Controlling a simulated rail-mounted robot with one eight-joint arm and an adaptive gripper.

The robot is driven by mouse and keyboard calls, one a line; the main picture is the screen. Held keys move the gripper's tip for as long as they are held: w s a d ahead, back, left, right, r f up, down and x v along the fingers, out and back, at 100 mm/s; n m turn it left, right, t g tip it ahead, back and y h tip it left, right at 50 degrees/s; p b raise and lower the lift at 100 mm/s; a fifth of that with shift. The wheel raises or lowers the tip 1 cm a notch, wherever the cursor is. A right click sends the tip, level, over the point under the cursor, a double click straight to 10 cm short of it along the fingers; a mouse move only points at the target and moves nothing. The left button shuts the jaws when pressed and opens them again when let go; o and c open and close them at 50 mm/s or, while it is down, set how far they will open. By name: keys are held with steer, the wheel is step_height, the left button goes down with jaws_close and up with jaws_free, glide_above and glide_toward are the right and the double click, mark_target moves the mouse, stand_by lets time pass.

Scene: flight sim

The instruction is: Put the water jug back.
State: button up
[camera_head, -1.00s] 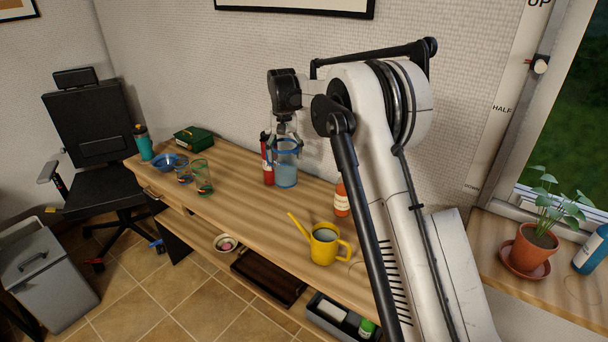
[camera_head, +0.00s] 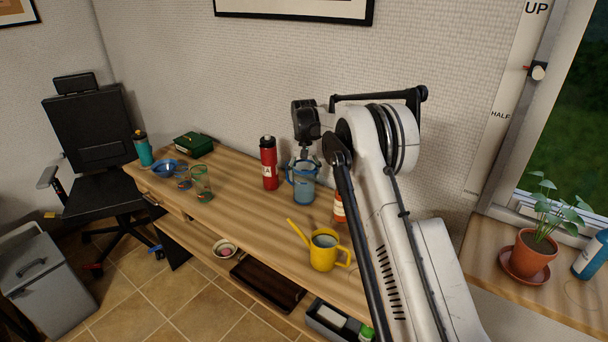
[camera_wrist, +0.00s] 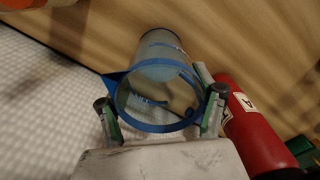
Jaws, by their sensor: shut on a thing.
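The water jug (camera_head: 303,188) is clear with a blue rim and bluish contents, upright in the head view. In the wrist view the jug (camera_wrist: 160,62) shows from above, its blue rim between the two fingers. My gripper (camera_head: 303,160) is shut on the jug near its rim, and its fingers also show in the wrist view (camera_wrist: 160,112). The jug is at the back part of the wooden desk (camera_head: 240,205), in front of the wall. I cannot tell whether its base touches the desk.
A red bottle (camera_head: 269,165) stands just left of the jug. An orange bottle (camera_head: 339,203) is to its right, partly behind my arm. A yellow watering can (camera_head: 324,250) stands in front. Glasses (camera_head: 202,182), a blue bowl (camera_head: 168,169) and a green box (camera_head: 193,144) are further left.

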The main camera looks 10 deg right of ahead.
steer(key=shift+f, duration=0.15)
steer(key=o, duration=1.8)
